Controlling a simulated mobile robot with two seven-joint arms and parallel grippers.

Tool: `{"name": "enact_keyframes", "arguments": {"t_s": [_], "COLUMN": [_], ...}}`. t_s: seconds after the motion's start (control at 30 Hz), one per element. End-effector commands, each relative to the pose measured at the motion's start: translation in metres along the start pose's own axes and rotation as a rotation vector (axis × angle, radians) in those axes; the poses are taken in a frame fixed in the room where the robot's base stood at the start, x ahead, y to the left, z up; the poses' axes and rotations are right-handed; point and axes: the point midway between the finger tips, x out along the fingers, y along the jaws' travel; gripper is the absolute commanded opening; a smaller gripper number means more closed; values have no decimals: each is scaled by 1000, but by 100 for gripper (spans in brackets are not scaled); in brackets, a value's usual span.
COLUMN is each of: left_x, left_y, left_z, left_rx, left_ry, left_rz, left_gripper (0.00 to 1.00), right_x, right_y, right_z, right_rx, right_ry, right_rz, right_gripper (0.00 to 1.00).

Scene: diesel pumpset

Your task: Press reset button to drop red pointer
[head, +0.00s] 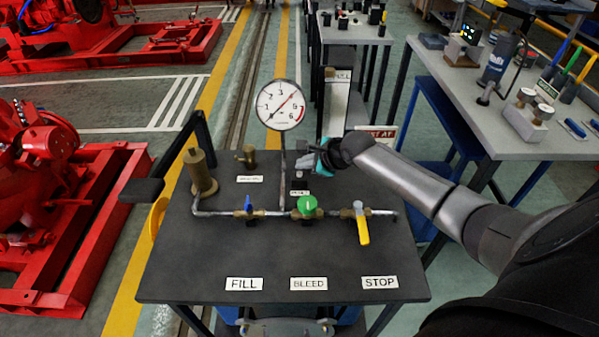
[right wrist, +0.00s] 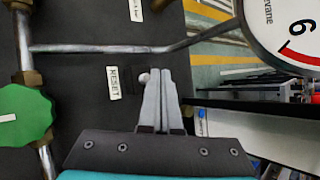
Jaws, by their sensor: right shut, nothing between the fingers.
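The pressure gauge (head: 280,105) stands upright on a thin pipe at the back of the dark bench. A thin red pointer lies diagonally across its white dial, toward the upper right. Part of the dial also shows in the right wrist view (right wrist: 285,25). The RESET label (right wrist: 114,83) lies on the bench, with a small pale round knob (right wrist: 144,78) beside it. My right gripper (right wrist: 157,75) is shut and empty, its fingertips right at the knob; I cannot tell whether they touch. In the head view my right gripper (head: 318,162) hides the knob. My left gripper is out of view.
On the bench, a pipe carries blue, green (head: 307,205) and yellow (head: 361,225) valve handles in front of my gripper. A brass cylinder (head: 203,172) stands at left. FILL, BLEED and STOP labels line the front. A grey worktable (head: 440,65) with tools stands at right.

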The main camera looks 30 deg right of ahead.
Motion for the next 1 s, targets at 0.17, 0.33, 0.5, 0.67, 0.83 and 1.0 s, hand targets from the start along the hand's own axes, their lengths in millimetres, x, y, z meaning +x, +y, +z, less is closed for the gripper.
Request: {"name": "enact_keyframes", "arguments": {"t_s": [0.17, 0.33, 0.5, 0.67, 0.83, 1.0], "left_x": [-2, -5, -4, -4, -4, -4], "left_y": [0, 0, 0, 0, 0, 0], "left_z": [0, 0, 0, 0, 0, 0], "left_rx": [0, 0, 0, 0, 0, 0], "left_ry": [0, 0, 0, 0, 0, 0], "left_rz": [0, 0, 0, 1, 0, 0], "left_gripper": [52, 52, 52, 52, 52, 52], "right_x": [2, 6, 6, 6, 7, 8], "right_y": [2, 4, 5, 5, 5, 6], "right_z": [-1, -4, -5, -5, -5, -6], "right_rx": [1, 1, 0, 0, 0, 1], "right_ry": [0, 0, 1, 0, 0, 0], "right_rz": [1, 1, 0, 0, 0, 0], "right_gripper": [0, 0, 0, 0, 0, 0]}}
